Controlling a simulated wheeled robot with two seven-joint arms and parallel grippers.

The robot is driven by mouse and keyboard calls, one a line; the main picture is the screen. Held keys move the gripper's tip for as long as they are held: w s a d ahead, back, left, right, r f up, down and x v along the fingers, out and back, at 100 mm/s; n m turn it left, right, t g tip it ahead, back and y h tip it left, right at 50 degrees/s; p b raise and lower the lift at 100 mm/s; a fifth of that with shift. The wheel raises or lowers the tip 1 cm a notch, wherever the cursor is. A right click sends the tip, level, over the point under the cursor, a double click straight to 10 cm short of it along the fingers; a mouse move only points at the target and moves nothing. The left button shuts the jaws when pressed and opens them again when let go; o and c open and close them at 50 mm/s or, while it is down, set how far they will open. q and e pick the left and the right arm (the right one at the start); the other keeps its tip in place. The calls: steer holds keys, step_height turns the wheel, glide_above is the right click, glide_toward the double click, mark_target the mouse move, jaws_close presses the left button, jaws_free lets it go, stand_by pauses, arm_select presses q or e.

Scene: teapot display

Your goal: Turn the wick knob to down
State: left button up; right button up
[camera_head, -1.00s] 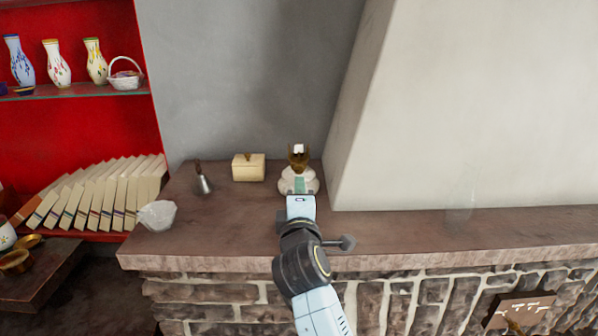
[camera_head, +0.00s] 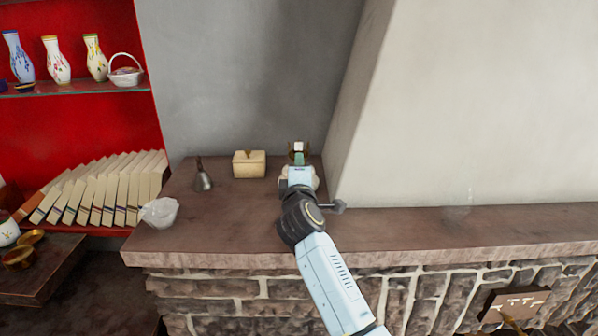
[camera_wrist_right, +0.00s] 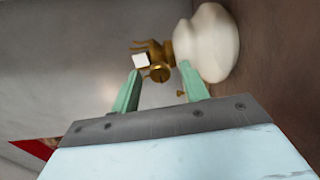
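The oil lamp stands on the stone mantel, with a white rounded body (camera_wrist_right: 207,43) and a brass burner (camera_wrist_right: 155,50) in the right wrist view. In the head view its burner (camera_head: 298,148) shows above my right gripper (camera_head: 299,160), which hides much of the lamp. In the right wrist view my right gripper (camera_wrist_right: 160,69) is open, its two green fingers on either side of a round brass piece (camera_wrist_right: 160,73) that looks like the wick knob. I cannot tell whether the fingers touch it. A small brass bit (camera_wrist_right: 181,93) shows near the right finger. My left gripper is not in view.
On the mantel (camera_head: 420,232), left of the lamp, are a cream box (camera_head: 249,164), a grey bell (camera_head: 202,176) and a white bowl (camera_head: 160,212). The sloping white chimney (camera_head: 480,110) rises close on the right. A red shelf with vases and books is far left.

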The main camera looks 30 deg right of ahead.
jaws_close()
steer(key=shift+n, duration=0.3)
